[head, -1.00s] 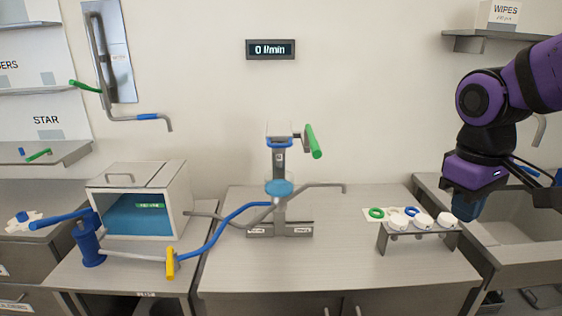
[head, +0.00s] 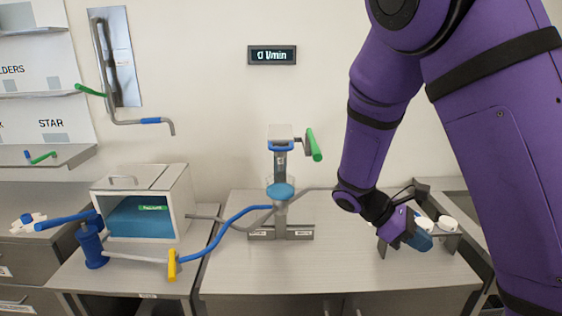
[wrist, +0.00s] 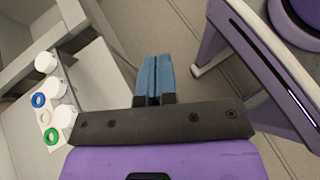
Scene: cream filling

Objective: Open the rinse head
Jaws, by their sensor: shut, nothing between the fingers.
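Nothing in view is labelled as the rinse head, so I cannot tell which fitting it is. A bent metal wall pipe (head: 112,100) with a green lever (head: 90,90) and a blue sleeve hangs at the upper left. A metal stand (head: 280,212) with another green lever (head: 314,146) and blue rings stands mid-bench. My gripper (head: 421,240) is low at the right of the bench, by the cup rack, far from both levers. In the wrist view its blue fingers (wrist: 154,75) are together and empty.
A rack (head: 447,243) with white cups (head: 447,223) is close to my gripper. In the wrist view, green (wrist: 52,137) and blue (wrist: 38,99) rings lie beside the cups. A glass-front box (head: 145,200) and blue pump (head: 91,248) stand left. The wall display (head: 272,55) reads zero.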

